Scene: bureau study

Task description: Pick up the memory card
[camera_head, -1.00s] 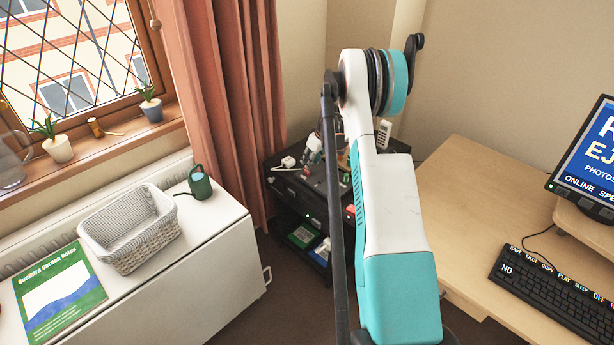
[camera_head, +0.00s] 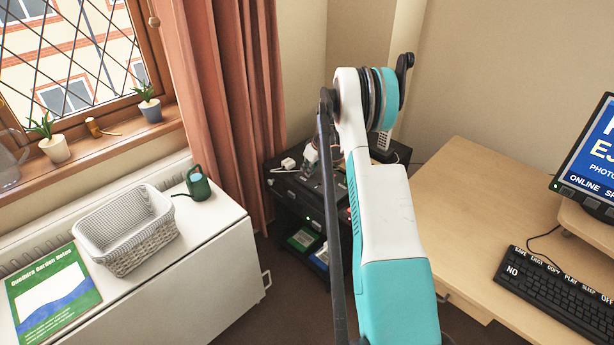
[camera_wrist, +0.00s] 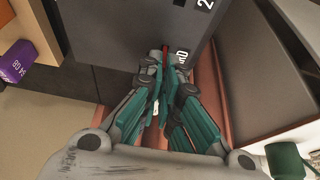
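A purple block marked "64 GB" (camera_wrist: 17,62) lies at the left edge of the wrist view, well left of my gripper. Its label fits a memory card, but I cannot tell for sure. My gripper (camera_wrist: 168,72) points at a dark grey surface, with its teal fingers close together. A thin red strip (camera_wrist: 165,48) shows by the fingertips; I cannot tell whether they hold it. In the head view, my arm hides much of the dark cabinet (camera_head: 290,200), and the gripper is mostly hidden behind it.
A wooden desk (camera_head: 470,200) with a keyboard (camera_head: 555,290) and monitor (camera_head: 590,150) stands at right. A white cabinet (camera_head: 215,230) at left bears a basket (camera_head: 125,240), green watering can (camera_head: 198,185) and booklet (camera_head: 50,290).

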